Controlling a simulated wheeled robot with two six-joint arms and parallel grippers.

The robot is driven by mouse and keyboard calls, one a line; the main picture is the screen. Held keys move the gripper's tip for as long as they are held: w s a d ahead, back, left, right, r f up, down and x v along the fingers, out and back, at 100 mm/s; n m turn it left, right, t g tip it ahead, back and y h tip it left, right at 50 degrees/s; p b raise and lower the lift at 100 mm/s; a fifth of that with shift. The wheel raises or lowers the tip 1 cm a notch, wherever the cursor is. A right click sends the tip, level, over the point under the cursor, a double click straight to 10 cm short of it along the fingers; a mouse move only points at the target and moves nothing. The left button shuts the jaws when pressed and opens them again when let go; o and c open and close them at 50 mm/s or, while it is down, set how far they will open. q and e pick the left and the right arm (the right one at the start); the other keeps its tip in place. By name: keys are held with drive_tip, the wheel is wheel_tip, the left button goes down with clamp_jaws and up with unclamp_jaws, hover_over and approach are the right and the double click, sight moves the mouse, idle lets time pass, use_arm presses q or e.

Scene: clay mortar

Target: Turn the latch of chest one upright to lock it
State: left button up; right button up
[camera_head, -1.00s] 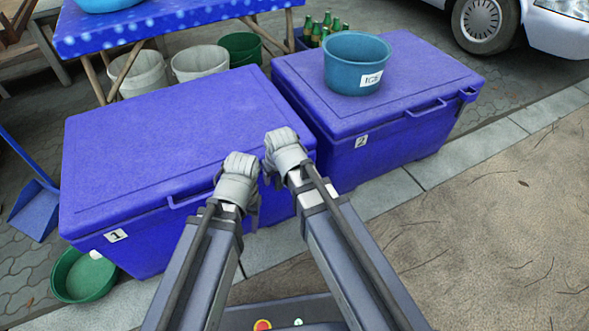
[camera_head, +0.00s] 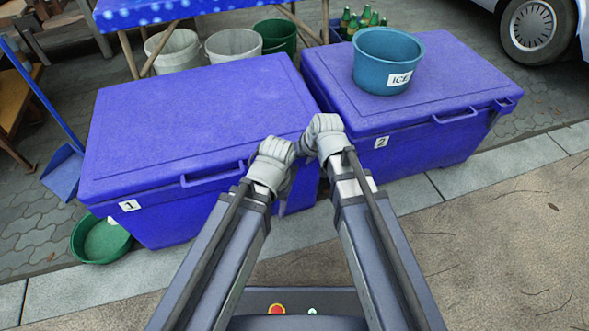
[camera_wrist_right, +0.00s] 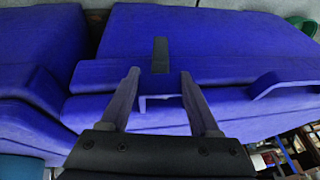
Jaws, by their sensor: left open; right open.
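Chest one (camera_head: 190,120) is the blue lidded chest on the left, marked 1, with its lid down; it fills the middle and right of the right wrist view (camera_wrist_right: 215,35). A dark grey latch strip (camera_wrist_right: 160,48) lies against it there, lined up with the picture's vertical, near a blue bracket (camera_wrist_right: 160,99) on the lid edge. My right gripper (camera_wrist_right: 160,75) is open, its fingers either side of the bracket and apart from the latch. In the head view, my right gripper (camera_head: 325,128) hides the latch area. My left gripper (camera_head: 278,152) is open before chest one's front edge.
Chest two (camera_head: 430,145) stands close on the right with a teal ICE bucket (camera_head: 385,65) on its lid. A green basin (camera_head: 100,240) and blue dustpan (camera_head: 63,175) are at left. Paving in front is clear.

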sight(295, 166)
drive_tip(key=b+x, duration=0.5)
drive_tip(key=x, duration=0.1)
clamp_jaws()
idle(0.5)
